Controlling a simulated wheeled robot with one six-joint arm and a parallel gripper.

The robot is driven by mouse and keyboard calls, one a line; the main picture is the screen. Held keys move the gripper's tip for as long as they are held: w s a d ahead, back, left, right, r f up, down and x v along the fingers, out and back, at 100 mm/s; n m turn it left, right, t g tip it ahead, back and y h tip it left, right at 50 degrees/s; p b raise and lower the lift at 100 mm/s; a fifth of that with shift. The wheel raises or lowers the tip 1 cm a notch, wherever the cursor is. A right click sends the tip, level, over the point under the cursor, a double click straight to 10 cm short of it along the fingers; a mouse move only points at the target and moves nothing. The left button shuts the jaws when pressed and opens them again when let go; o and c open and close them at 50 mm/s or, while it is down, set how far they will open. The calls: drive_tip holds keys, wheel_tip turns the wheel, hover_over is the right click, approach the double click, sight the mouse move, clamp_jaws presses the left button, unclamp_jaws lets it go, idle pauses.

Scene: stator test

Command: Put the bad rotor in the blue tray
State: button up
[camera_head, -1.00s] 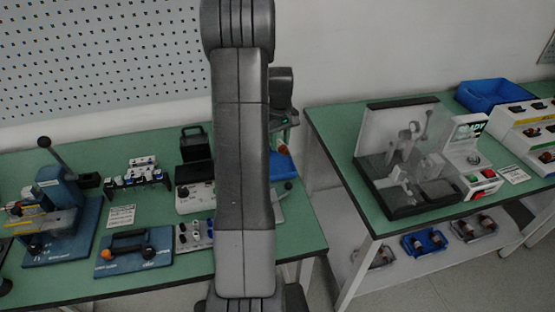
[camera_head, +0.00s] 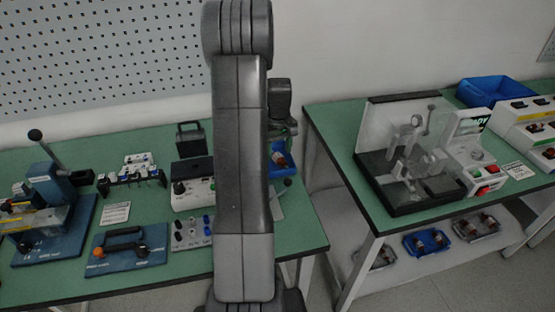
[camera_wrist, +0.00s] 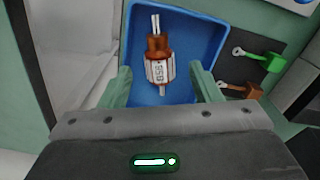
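A rotor (camera_wrist: 159,67) with a silver shaft, copper-brown windings and a pale core with dark characters lies in a small blue tray (camera_wrist: 211,22). In the head view, this blue tray (camera_head: 274,173) stands at the right end of the left green table, partly behind my arm, and the rotor (camera_head: 281,158) shows in it. My gripper (camera_wrist: 161,86) is open over the tray. Its two green fingers stand on either side of the rotor, with gaps to it. In the head view the gripper is mostly hidden behind my arm.
A green and a brown lead (camera_wrist: 262,62) lie right of the tray. A grey tester (camera_head: 192,194) stands left of it. The right table (camera_head: 330,125) holds a clear-guarded machine (camera_head: 405,160) and a larger blue bin (camera_head: 495,91). Small trays with rotors (camera_head: 427,242) sit on its lower shelf.

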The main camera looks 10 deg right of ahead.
drive_tip(key=shift+r, duration=0.1)
wheel_tip(320, 180, up, 14)
drive_tip(key=shift+f, duration=0.2)
idle(0.3)
drive_tip(key=shift+f, duration=0.1)
wheel_tip(320, 180, down, 13)
drive_tip(key=shift+r+p, duration=0.2)
drive_tip(key=shift+p, duration=0.25)
drive_tip(key=shift+r+p, duration=0.8)
drive_tip(key=shift+r, duration=0.5)
